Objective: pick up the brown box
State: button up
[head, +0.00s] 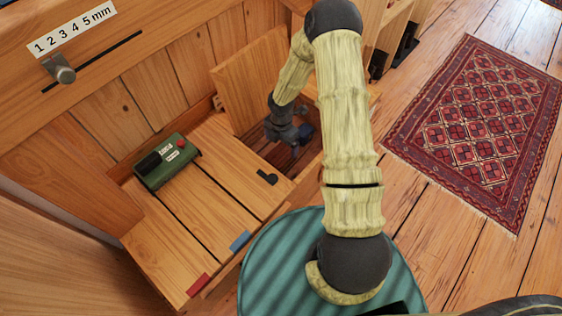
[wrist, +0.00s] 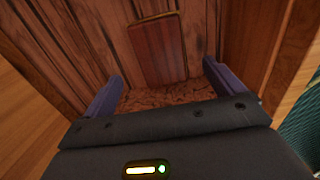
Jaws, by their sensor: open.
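A brown box (wrist: 158,50), flat-faced and reddish brown with faint stripes, shows in the wrist view against the dark wooden boards of a compartment. My gripper (wrist: 163,72) is open, with one purple-blue finger to the left of the box and the other to its right. The box lies beyond the fingertips, and I see no contact. In the head view, my gripper (head: 296,134) reaches down into an open wooden compartment beside a raised wooden panel (head: 240,88). The box is hidden there.
A green device (head: 166,163) with a red button sits on the wooden bench top (head: 205,205) left of the opening. A dark latch (head: 267,177) is near the opening. Compartment walls surround my gripper closely. A red patterned rug (head: 480,125) lies on open floor at right.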

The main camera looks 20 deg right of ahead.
aim_at(281, 154)
jog(key=shift+f+b, duration=0.35)
jog(key=shift+f, duration=0.95)
notch_tip(281, 154, down, 5)
jog(key=b, duration=0.4)
jog(key=shift+f, duration=0.15)
jog(key=c, duration=1.4)
jog(key=shift+o, duration=0.2)
notch_tip(281, 154, up, 10)
jog(key=p, duration=0.6)
